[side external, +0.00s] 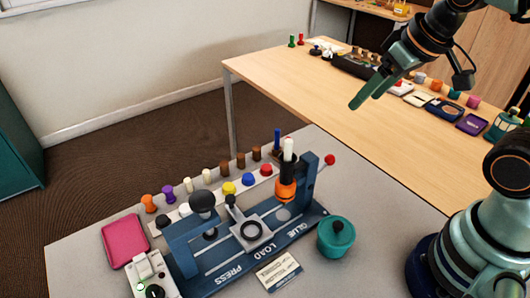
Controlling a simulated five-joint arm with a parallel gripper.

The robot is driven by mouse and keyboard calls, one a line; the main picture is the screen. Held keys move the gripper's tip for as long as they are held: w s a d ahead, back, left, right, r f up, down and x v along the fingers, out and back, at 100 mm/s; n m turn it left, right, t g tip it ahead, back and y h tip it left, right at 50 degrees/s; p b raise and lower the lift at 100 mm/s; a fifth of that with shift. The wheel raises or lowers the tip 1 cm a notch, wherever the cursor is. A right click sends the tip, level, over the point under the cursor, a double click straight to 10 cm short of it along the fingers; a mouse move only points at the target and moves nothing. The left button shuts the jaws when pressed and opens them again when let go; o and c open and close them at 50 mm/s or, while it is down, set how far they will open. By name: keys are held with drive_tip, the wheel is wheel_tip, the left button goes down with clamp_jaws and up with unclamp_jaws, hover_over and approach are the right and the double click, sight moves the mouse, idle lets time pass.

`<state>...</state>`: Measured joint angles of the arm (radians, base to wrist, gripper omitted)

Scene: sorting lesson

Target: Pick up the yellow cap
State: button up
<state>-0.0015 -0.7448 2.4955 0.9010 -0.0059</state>
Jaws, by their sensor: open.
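The yellow cap (229,188) is a small, rounded piece on a pale strip (213,197) behind the blue press fixture. A blue cap (248,180) is beside it on the right, with a red cap (266,170) further right. A white cap (185,209) is to its left. My gripper (357,103), with green fingers, is high up and to the right of the yellow cap, well apart from it. The gripper is open, and nothing shows between its fingers.
The blue fixture (205,262) has uprights and a tall orange-and-black glue tool (287,180) close to the caps. Several pegs, including an orange one (148,203), stand behind. A pink pad (125,240) is at left; a teal pot (335,237) at right.

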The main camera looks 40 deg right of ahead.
drive_tip(key=w+a+r+n+g, duration=0.1)
drive_tip(key=w+a+n+g, duration=0.1)
drive_tip(key=w+a+n, duration=0.4)
drive_tip(key=n+g, duration=0.4)
drive_tip(key=n, duration=1.1)
hover_over(228, 186)
wheel_tip(228, 186, down, 14)
drive_tip(key=f, duration=0.6)
drive_tip(key=shift+d+f, duration=0.15)
drive_tip(key=shift+d, duration=0.1)
drive_tip(key=shift+a+f, duration=0.15)
drive_tip(key=shift+f, duration=1.2)
drive_tip(key=shift+a+f, duration=0.1)
drive_tip(key=shift+f, duration=1.2)
clamp_jaws()
